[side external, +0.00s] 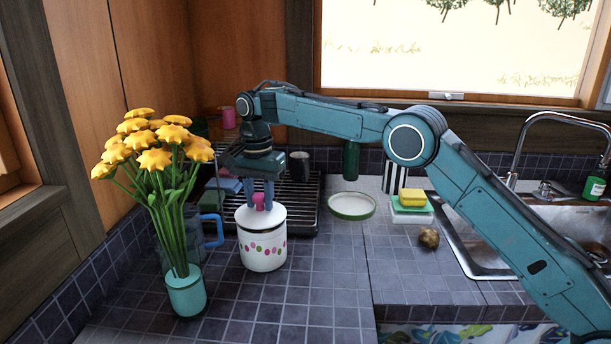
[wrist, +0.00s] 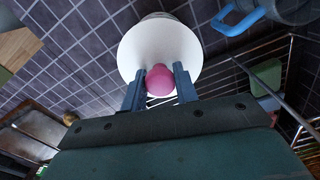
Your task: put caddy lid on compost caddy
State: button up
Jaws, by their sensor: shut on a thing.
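The compost caddy (side external: 263,252) is a white pot with a band of pink and green dots, upright on the tiled counter. The white caddy lid (side external: 274,217) with a pink knob is at the caddy's top. In the side view it looks level and lined up with the rim; I cannot tell whether it fully rests on it. My gripper (side external: 262,199) points down and is shut on the pink knob. In the wrist view the lid (wrist: 160,48) hides most of the caddy, and the knob (wrist: 160,80) sits between my fingertips (wrist: 159,78).
A vase of yellow flowers (side external: 185,290) and a blue-handled jug (side external: 212,230) stand left of the caddy. A dish rack (side external: 303,190) is behind it. A green-rimmed plate (side external: 351,206), sponges (side external: 411,198) and a sink (side external: 480,262) lie to the right. The front counter is clear.

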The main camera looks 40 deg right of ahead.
jog(key=shift+f, duration=0.55)
jog(key=o, duration=1)
jog(key=shift+o, duration=0.2)
jog(key=shift+r, duration=3.65)
jog(key=shift+r, duration=0.1)
